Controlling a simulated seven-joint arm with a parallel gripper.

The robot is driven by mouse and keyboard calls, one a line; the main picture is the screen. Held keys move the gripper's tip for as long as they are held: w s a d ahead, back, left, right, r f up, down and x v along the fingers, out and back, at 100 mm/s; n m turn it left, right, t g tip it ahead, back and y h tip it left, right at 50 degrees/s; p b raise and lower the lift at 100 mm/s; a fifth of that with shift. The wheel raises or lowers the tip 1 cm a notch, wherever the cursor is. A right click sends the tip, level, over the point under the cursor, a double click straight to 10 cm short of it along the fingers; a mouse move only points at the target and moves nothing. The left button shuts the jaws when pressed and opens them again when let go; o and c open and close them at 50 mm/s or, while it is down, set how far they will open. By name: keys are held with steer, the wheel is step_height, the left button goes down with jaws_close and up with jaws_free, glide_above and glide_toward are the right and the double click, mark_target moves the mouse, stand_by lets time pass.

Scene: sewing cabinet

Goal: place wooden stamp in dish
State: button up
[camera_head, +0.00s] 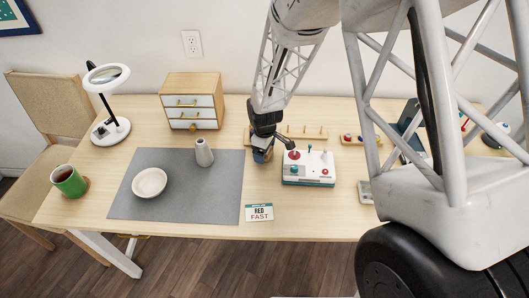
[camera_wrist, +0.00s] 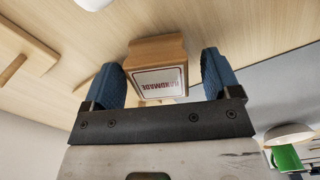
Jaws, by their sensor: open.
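The wooden stamp (camera_wrist: 157,68) is a light wooden block with a white face reading "HANDMADE" in the wrist view. It sits between the two blue fingers of my gripper (camera_wrist: 163,62). The fingers are open, with a visible gap on the right side of the stamp and a very narrow one on the left. In the head view my gripper (camera_head: 262,153) is low over the table, left of the white control box, and I cannot make out the stamp there. The dish (camera_head: 150,182) is a small round white bowl on the grey mat (camera_head: 205,195), well to the left, and looks empty.
A grey-white vase (camera_head: 204,153) stands between gripper and dish. The control box (camera_head: 309,168) with knobs is close on the right. A wooden peg rack (camera_head: 305,132) lies behind. A card (camera_head: 259,213) lies in front. A green mug (camera_head: 69,181) stands left of the dish.

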steer(key=shift+c, duration=0.3)
steer(key=c, duration=1)
steer(key=shift+r, duration=0.1)
steer(key=shift+r, duration=4.9)
